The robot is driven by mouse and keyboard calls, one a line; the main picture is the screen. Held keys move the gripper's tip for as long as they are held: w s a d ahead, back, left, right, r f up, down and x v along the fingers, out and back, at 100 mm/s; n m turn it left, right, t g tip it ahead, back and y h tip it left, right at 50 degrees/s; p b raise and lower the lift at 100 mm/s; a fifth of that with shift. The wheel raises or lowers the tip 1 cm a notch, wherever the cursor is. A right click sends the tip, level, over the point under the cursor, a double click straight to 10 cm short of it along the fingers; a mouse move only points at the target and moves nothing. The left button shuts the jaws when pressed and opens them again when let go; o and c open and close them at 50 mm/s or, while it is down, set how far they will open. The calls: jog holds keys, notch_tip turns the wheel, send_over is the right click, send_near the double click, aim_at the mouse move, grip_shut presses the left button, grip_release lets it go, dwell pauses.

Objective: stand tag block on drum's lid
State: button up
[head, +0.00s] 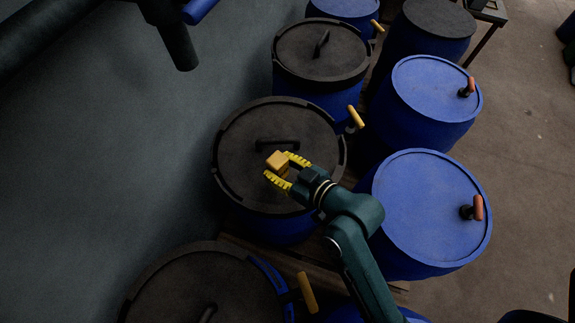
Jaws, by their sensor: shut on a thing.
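The tag block is a small orange-yellow block (277,161) at the tips of my gripper (279,171). My gripper has yellow ribbed fingers and is shut on the block. The gripper and block show over the black lid (243,150) of the middle blue drum (262,226). The lid has a dark bar handle (276,143) just behind the block. I cannot tell from this single view whether the block touches the lid or how high it is above it. The block's lower side is partly hidden by the fingers.
Other black-lidded drums stand behind (300,48) and in front (200,288). Blue-lidded drums (425,205) stand to the right. Yellow handles (355,117) and orange-brown handles (477,208) stick out from drums. A grey wall (110,150) is at left; open floor (530,150) is at right.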

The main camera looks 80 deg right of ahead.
aim_at(284, 177)
notch_tip(284, 177, down, 4)
jog(key=shift+b, duration=0.7)
jog(key=shift+r, duration=0.1)
jog(key=o, duration=1.1)
jog(key=shift+o, duration=0.2)
